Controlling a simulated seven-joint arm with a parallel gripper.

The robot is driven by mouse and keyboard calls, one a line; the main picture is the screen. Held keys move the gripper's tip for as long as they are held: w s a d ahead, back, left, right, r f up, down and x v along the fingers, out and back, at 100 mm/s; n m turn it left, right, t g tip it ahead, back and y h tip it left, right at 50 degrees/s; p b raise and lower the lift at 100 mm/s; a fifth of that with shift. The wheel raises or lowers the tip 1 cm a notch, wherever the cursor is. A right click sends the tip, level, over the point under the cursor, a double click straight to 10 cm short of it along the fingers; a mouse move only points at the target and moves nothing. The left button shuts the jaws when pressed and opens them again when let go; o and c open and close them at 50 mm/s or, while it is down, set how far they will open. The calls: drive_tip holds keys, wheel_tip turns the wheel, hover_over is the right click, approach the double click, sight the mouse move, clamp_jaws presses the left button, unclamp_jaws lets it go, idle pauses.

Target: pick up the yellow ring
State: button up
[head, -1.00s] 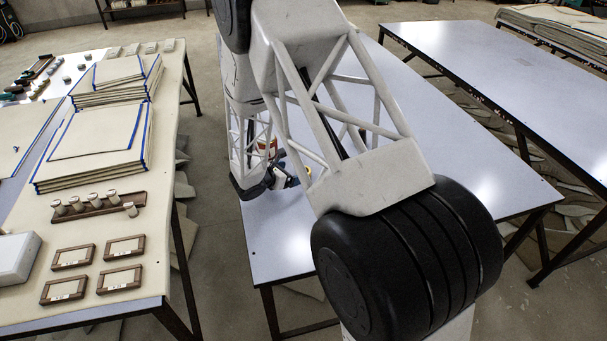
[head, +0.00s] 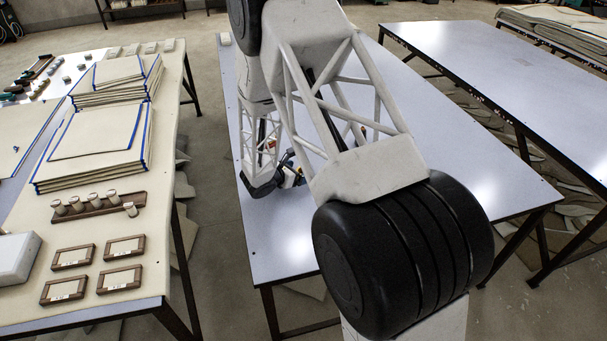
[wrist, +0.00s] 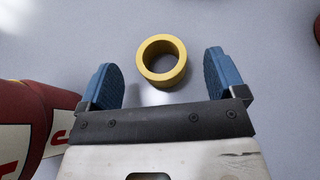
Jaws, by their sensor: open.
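The yellow ring (wrist: 163,79) lies flat on the pale table top in the wrist view, with its hole facing up. My gripper (wrist: 160,62) is open, with one blue finger on each side of the ring. I cannot tell how high the fingers are above the table. In the head view my gripper (head: 291,170) is small and partly hidden by my arm. I cannot make out the ring there.
A dark red and cream object (wrist: 30,115) lies close by the left finger in the wrist view. Dark red edges show at the far right. The work table (head: 480,170) is clear at right. A side table at left holds stacked cloths (head: 95,150) and wooden frames (head: 120,279).

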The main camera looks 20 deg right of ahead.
drive_tip(key=shift+x, duration=1.8)
drive_tip(key=c, duration=1)
drive_tip(key=shift+r, duration=0.65)
drive_tip(key=shift+s+r, duration=0.2)
drive_tip(key=shift+r, duration=0.35)
drive_tip(key=shift+s+r, duration=0.15)
drive_tip(key=shift+r, duration=0.4)
drive_tip(key=s, duration=0.5)
drive_tip(key=s+r, duration=0.1)
drive_tip(key=s, duration=0.4)
drive_tip(key=s+a, duration=0.1)
drive_tip(key=s, duration=0.4)
drive_tip(key=shift+s+r, duration=0.15)
drive_tip(key=shift+r, duration=0.05)
